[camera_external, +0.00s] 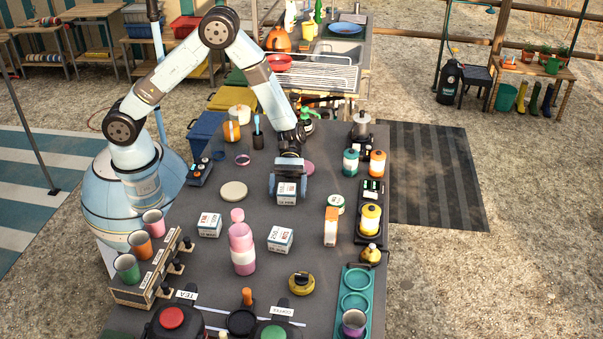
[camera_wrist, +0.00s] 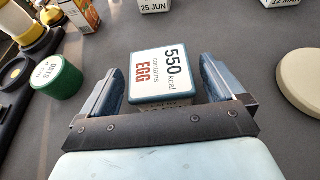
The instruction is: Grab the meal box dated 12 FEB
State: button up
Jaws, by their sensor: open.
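My gripper (camera_external: 288,181) is low over the table, pointing down, with its jaws open. In the wrist view my gripper (camera_wrist: 164,82) has one finger on each side of a white meal box with blue edges (camera_wrist: 152,76). The same box (camera_external: 286,198) shows below the jaws in the external view. A second meal box (camera_external: 280,239) shows "25 JUN" (camera_wrist: 156,6) in the wrist view. A third meal box (camera_external: 209,225) shows "12 MAR" (camera_wrist: 281,4).
A green-and-white oats tin (camera_wrist: 57,78) and a cream round disc (camera_wrist: 303,80) flank the gripper. A pink bottle (camera_external: 242,255), an orange-and-white carton (camera_external: 331,227) and a cup rack (camera_external: 150,280) stand nearby.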

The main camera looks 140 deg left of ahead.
aim_at(287, 194)
jog(key=shift+x, duration=1.5)
jog(key=shift+r, duration=0.1)
jog(key=c, duration=1.1)
